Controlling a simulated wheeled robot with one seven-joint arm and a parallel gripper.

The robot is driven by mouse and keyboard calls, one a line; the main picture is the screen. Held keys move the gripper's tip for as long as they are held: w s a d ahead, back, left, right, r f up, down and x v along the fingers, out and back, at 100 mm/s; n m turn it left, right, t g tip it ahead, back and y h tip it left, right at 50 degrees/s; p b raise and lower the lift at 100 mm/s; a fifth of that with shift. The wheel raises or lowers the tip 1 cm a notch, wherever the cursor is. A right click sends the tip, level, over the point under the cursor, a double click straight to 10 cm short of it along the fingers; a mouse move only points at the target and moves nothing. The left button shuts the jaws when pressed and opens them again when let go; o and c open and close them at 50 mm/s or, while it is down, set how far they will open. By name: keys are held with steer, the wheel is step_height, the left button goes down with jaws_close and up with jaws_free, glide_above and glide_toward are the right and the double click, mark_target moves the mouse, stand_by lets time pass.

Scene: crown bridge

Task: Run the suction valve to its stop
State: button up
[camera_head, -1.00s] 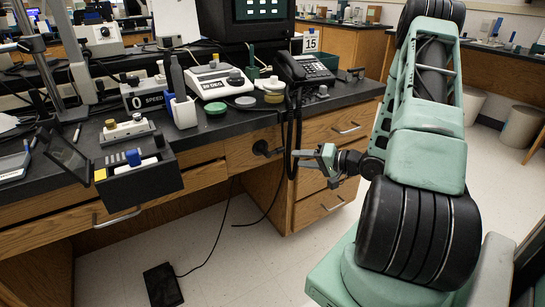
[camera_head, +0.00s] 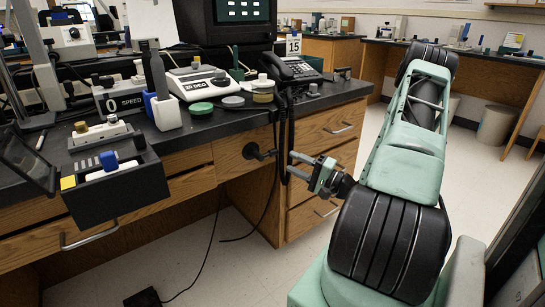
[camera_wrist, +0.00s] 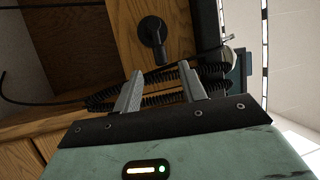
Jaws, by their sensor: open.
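A black valve (camera_head: 251,151) with a round hub and a short lever is mounted on the wooden front of the desk, below the black top; I take it as the suction valve. In the head view its lever points right. In the wrist view the valve (camera_wrist: 152,32) is ahead of the fingers, with its lever pointing down toward the gap between them. My gripper (camera_head: 290,163) is to the right of the valve, its open fingers pointing at the desk. In the wrist view my gripper (camera_wrist: 161,68) is empty and apart from the lever.
A black coiled cord (camera_head: 284,135) hangs from the phone (camera_head: 291,68) between valve and gripper; in the wrist view it (camera_wrist: 115,99) crosses behind the fingers. Drawers (camera_head: 325,177) are right of the valve. A black box (camera_head: 115,187) juts from the desk's left. Floor is open below.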

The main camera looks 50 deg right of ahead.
mark_target(273, 153)
steer(key=b+x, duration=0.1)
steer(key=x, duration=0.7)
steer(key=shift+w, duration=0.2)
jaws_close()
